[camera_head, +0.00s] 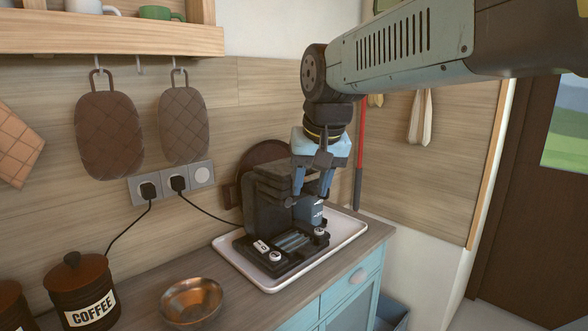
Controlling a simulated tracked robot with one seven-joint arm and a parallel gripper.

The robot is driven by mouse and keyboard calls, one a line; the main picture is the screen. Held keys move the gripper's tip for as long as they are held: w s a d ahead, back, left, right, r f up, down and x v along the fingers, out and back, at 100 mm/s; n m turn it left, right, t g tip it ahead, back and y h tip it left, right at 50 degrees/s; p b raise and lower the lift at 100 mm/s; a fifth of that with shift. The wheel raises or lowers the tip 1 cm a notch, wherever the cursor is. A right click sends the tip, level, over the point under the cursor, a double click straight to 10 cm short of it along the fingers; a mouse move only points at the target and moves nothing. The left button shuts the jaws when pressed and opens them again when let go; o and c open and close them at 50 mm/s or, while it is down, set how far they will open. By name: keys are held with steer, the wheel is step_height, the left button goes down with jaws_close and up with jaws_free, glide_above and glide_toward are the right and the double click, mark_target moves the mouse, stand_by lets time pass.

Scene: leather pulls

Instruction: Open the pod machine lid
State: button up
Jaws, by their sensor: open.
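The pod machine (268,207) is a dark, blocky appliance standing on a white tray (230,264) on the counter. Its lid at the top looks closed, though my gripper covers part of it. My gripper (311,195) points down at the machine's right upper side, with its blue-and-black fingers apart and nothing seen between them. I cannot tell whether a finger touches the machine. A blue cup-like item with a dark marking (317,212) shows just below the fingers at the machine's right side.
A copper bowl (192,301) and a coffee canister (82,292) stand on the counter at the left. Plugs with black cords (177,184) sit in the wall. A round dark board (262,156) leans behind the machine. Pot holders hang under the shelf (110,38).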

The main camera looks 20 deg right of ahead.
steer(key=w+d+r+m+g, duration=0.2)
steer(key=w+d+r+m, duration=0.3)
steer(key=w, duration=0.4)
step_height(320, 180, up, 5)
steer(key=m+g, duration=0.2)
steer(key=m, duration=0.3)
glide_above(314, 174)
steer(key=f, duration=1.4)
steer(key=shift+w+d, duration=0.1)
steer(key=shift+w, duration=0.1)
jaws_close()
